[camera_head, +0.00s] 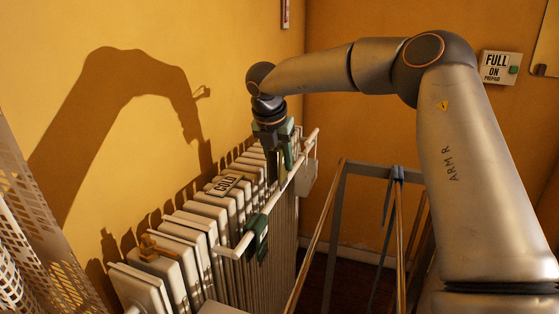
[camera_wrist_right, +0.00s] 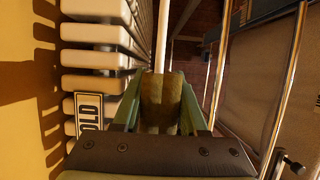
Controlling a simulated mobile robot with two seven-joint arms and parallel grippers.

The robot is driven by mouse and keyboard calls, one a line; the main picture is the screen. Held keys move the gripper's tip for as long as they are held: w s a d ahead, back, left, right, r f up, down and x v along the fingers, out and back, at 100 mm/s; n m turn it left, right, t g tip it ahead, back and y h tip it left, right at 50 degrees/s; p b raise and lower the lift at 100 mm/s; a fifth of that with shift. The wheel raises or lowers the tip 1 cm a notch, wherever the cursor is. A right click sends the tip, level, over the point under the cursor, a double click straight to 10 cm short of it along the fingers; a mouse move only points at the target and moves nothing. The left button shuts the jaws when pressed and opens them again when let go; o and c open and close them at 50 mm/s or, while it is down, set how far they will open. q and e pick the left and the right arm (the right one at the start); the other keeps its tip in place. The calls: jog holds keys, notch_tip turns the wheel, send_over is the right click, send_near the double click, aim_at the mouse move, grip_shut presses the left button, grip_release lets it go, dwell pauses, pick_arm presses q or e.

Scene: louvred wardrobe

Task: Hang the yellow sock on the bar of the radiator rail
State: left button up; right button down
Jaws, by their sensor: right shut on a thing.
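My right gripper (camera_head: 274,143) is over the far part of the radiator, close beside the white rail bar (camera_head: 300,165). In the right wrist view its green fingers (camera_wrist_right: 160,112) are shut on the yellow sock (camera_wrist_right: 160,95), which looks olive-brown in the shade. The bar (camera_wrist_right: 163,38) runs away just beyond the sock; I cannot tell whether they touch. In the head view the gripper mostly hides the sock, and a dark strip hangs below the fingers. My left gripper is not in view.
A dark green cloth (camera_head: 257,234) hangs on the nearer part of the bar. The ribbed white radiator (camera_head: 205,225) stands along the yellow wall, with a "COLD" sign (camera_head: 224,185) on top. A metal-framed rack (camera_head: 340,200) stands to the right.

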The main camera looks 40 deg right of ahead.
jog(key=shift+f, duration=0.1)
jog(key=shift+f+b, duration=2)
jog(key=shift+f, duration=0.1)
jog(key=shift+f+b, duration=1.65)
jog(key=shift+f, duration=0.1)
jog(key=shift+f+b, duration=1.55)
jog(key=shift+f, duration=0.05)
jog(key=shift+c, duration=1.8)
grip_release()
